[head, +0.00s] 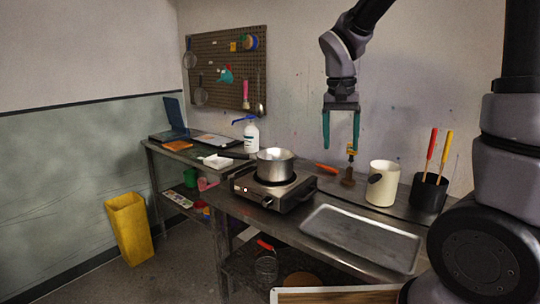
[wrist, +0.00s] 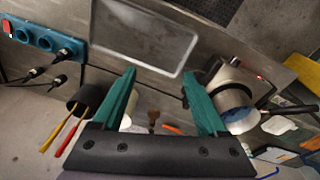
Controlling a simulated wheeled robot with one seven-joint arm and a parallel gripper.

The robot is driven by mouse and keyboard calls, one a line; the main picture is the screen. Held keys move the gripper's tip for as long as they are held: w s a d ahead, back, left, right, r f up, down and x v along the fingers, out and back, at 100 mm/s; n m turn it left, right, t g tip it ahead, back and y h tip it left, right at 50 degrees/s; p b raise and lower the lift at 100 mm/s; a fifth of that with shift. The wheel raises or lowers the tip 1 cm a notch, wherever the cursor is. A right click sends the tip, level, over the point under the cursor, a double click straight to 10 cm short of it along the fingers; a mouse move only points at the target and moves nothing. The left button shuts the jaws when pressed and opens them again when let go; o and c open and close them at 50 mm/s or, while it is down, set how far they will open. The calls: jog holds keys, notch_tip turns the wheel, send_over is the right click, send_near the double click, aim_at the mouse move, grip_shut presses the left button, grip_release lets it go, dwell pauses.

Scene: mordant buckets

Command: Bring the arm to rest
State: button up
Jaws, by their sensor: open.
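My gripper (head: 341,130) hangs from my arm in front of the wall, above the back of the bench (head: 255,214). Its two green fingers point down and stand apart with nothing between them. In the wrist view my gripper (wrist: 158,88) is also open and empty, with the bench below it. No thing touches the fingers in either view.
A metal pot (head: 275,165) stands on a hot plate (head: 272,188). To its right are a cream jug (head: 382,184), a black holder (head: 428,194) with red and yellow handled tools, and an empty metal tray (head: 360,238). A yellow bin (head: 129,228) stands on the floor.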

jog(key=s+d+r+t+y, duration=0.1)
jog(key=s+d+r+t, duration=0.2)
jog(key=s+r, duration=0.3)
jog(key=s+d+r+t+y, duration=0.2)
jog(key=s+d+r+t, duration=0.1)
jog(key=s+r, duration=0.3)
jog(key=shift+s+d, duration=0.3)
jog(key=shift+s, duration=0.2)
